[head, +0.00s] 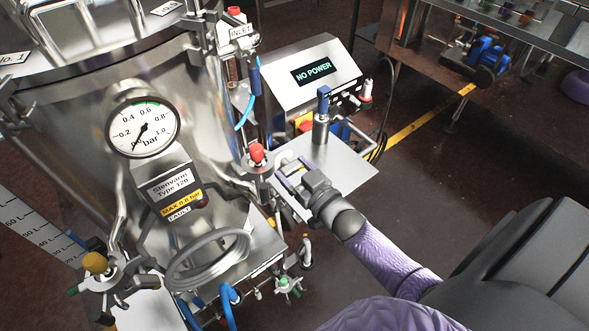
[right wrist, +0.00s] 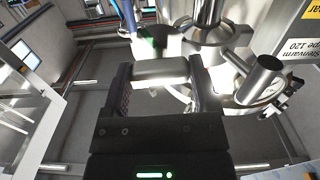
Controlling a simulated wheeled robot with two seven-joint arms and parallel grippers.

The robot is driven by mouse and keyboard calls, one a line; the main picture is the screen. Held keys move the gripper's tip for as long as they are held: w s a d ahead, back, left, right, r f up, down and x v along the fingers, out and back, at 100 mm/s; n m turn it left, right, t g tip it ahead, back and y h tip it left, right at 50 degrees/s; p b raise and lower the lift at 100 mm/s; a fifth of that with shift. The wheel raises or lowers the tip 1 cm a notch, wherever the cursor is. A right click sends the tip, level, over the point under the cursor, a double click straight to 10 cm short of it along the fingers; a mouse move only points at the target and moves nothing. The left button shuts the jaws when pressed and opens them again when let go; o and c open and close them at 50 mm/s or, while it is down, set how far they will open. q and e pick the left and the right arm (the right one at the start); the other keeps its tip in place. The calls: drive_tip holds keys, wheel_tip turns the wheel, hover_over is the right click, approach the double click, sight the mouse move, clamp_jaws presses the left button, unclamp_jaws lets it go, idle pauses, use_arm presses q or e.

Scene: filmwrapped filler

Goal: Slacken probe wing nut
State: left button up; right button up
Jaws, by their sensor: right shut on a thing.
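My right gripper (head: 288,180) reaches in from the lower right, beside the red-capped fitting (head: 257,160) on the steel vessel (head: 85,100). In the right wrist view its two dark fingers (right wrist: 161,78) are shut on a pale metal piece (right wrist: 160,69). I cannot tell from its shape whether this piece is the probe wing nut. A blue-topped steel probe-like cylinder (head: 322,120) stands upright on a steel shelf (head: 345,172), behind and right of the gripper. No other wing nut can be made out clearly. My left gripper is not in view.
A control box (head: 312,75) reading "NO POWER" stands behind the shelf. Floor right of the shelf is clear.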

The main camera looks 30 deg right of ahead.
drive_tip(key=n, duration=0.6)
drive_tip(key=n+b, duration=0.1)
drive_tip(key=n, duration=0.5)
drive_tip(key=shift+n, duration=0.4)
idle(0.4)
drive_tip(key=o, duration=1.1)
drive_tip(key=s, duration=1)
drive_tip(key=shift+d, duration=0.4)
